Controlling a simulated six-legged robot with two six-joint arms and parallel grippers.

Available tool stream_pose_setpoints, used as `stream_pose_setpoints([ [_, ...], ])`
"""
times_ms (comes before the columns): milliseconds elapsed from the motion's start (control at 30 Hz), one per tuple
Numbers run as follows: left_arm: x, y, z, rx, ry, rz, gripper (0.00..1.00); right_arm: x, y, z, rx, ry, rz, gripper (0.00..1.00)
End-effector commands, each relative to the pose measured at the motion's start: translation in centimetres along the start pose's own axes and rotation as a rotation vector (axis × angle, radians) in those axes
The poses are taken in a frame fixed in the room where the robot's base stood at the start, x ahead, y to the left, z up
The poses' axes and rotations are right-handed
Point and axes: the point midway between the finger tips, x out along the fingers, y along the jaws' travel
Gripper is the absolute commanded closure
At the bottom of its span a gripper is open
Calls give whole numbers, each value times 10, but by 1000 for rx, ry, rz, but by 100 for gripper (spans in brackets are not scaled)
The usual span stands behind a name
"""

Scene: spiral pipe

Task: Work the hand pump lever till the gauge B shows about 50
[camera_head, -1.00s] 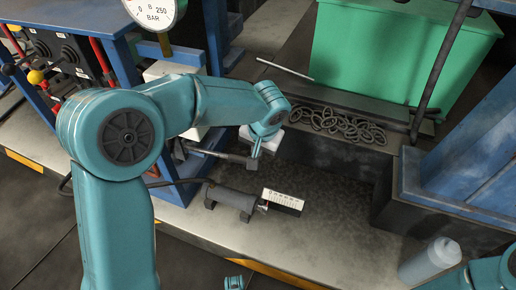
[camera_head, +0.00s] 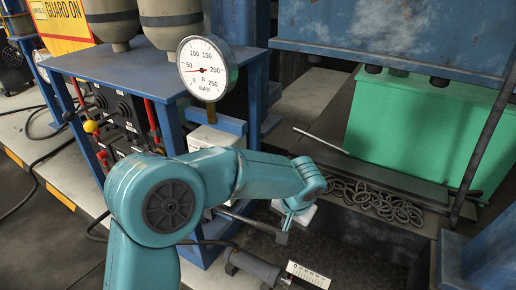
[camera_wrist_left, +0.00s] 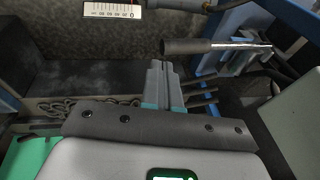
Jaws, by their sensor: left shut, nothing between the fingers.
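The round white gauge (camera_head: 205,68) stands on a brass stem in the head view, its scale running from 0 to 250. Its needle points left, at about the 50 mark. The hand pump lever is a metal rod with a dark grip (camera_wrist_left: 186,47) in the left wrist view; its dark end (camera_head: 280,238) also shows in the head view. My left gripper (camera_wrist_left: 158,64) is shut and empty, its fingertips close to the tip of the grip. Whether they touch it I cannot tell. In the head view the gripper (camera_head: 287,223) is small and partly hidden by my wrist.
A dark cylinder (camera_head: 252,266) with a white scale plate (camera_head: 308,275) lies in front of the lever. A blue bench (camera_head: 150,73) with switches stands left. A chain pile (camera_head: 375,198) and a green bin (camera_head: 420,130) lie to the right.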

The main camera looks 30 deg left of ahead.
Motion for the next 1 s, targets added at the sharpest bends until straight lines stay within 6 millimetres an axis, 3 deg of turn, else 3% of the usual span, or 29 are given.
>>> stream_pose_setpoints([
  [733,0,0,0,3,0,0,100,0,0,0,0,0,0,57],
  [900,-1,10,-1,108,6,48,100,0,0,0,-1,0,0,57],
  [967,-11,13,-4,152,13,104,100,-8,-3,0,-2,-1,0,57],
  [1000,-30,4,-9,154,17,146,100,-27,-10,1,-3,-3,0,57],
])
